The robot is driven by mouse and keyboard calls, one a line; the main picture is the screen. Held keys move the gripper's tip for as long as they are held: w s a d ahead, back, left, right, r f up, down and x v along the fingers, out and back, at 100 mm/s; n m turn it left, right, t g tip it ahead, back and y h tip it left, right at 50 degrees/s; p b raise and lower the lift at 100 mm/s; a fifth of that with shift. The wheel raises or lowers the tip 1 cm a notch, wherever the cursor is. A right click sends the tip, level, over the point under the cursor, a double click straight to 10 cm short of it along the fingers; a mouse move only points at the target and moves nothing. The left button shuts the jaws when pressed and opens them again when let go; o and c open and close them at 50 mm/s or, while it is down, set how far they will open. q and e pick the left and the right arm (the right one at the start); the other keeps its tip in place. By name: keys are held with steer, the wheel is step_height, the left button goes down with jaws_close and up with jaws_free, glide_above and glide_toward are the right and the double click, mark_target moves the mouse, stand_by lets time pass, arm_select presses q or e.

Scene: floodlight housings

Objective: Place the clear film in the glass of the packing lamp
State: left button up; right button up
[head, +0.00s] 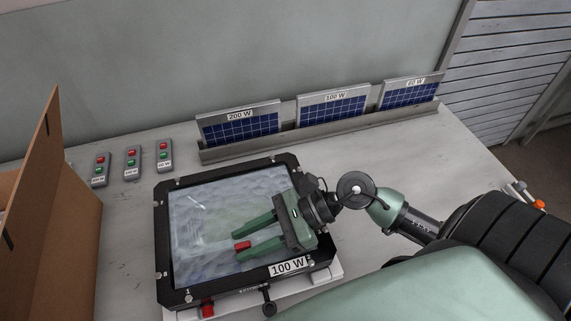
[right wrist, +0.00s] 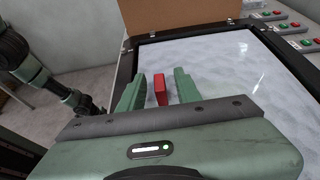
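The lamp (head: 163,240) has a square black frame with corner screws and a "100 W" label on its front edge. Its glass (head: 190,215) looks pale, rippled and glossy. The clear film cannot be told apart from the glass surface. My right gripper (head: 238,238) is over the right front part of the glass, fingers parted. A small red block or tab (head: 242,245) stands between the fingers, with gaps on both sides in the right wrist view (right wrist: 160,90). What it is fixed to is unclear. My left arm shows at the left there; its gripper (right wrist: 85,105) is too small to read.
An open cardboard box (head: 75,220) stands at the left. Three switch boxes (head: 132,162) with red and green buttons lie behind the lamp. Solar panels marked by wattage (head: 333,108) stand in a rail (head: 330,133) along the wall.

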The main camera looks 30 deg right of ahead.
steer(key=b+v, duration=0.2)
steer(key=v, duration=0.8)
steer(key=shift+s+d+f, duration=0.1)
steer(key=shift+f, duration=0.1)
steer(key=shift+s+d+r, duration=0.15)
steer(key=shift+d+r, duration=0.15)
steer(key=shift+d, duration=0.2)
